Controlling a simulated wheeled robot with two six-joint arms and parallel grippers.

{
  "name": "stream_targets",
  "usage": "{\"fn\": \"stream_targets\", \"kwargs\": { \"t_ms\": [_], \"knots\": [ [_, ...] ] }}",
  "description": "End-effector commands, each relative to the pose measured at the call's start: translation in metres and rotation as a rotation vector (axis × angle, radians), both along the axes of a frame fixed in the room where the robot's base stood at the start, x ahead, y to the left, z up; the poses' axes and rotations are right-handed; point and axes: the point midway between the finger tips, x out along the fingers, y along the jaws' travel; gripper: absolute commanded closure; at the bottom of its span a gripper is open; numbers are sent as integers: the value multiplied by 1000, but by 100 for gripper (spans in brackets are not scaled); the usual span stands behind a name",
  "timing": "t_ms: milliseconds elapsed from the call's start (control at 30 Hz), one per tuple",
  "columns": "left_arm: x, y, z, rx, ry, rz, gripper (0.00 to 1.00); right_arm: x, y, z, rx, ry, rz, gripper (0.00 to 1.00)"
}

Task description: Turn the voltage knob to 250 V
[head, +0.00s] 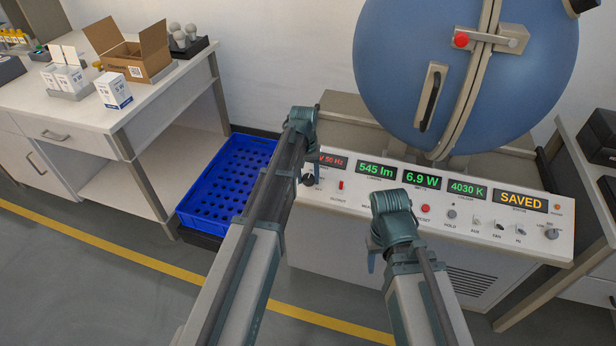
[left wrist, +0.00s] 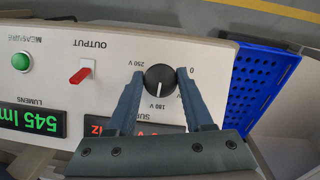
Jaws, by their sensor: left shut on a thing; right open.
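The voltage knob (left wrist: 160,78) is round and black with a white pointer line, on the white sloped panel. In the left wrist view, labels 250 V, 180 V and 0 surround it, and the pointer line is toward the 180 V label. My left gripper (left wrist: 160,74) is shut on the knob, one finger on each side. In the head view the knob (head: 308,180) is partly hidden by my left wrist. My right gripper (head: 374,256) is open and empty in front of the panel, its fingers mostly hidden by its wrist.
Displays read 545 lm (head: 376,171), 6.9 W (head: 422,180), 4030 K (head: 467,189) and SAVED (head: 519,202). A red output switch (left wrist: 80,75) is beside the knob. A blue crate (head: 190,207) stands to the left. A blue sphere (head: 400,60) rises behind the panel.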

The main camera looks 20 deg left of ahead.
Motion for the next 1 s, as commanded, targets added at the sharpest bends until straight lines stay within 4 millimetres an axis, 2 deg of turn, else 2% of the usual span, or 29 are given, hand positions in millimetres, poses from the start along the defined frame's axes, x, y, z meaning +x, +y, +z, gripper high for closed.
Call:
{"fn": "stream_targets", "kwargs": {
  "t_ms": [467, 1000],
  "knots": [
    [-2, -3, -2, 181, -4, -356, 100, 0, 0, -3, 0, 0, 0, 50],
    [-5, -4, -3, 414, -13, -813, 100, 0, 0, -16, 0, 0, 0, 50]
  ]
}}
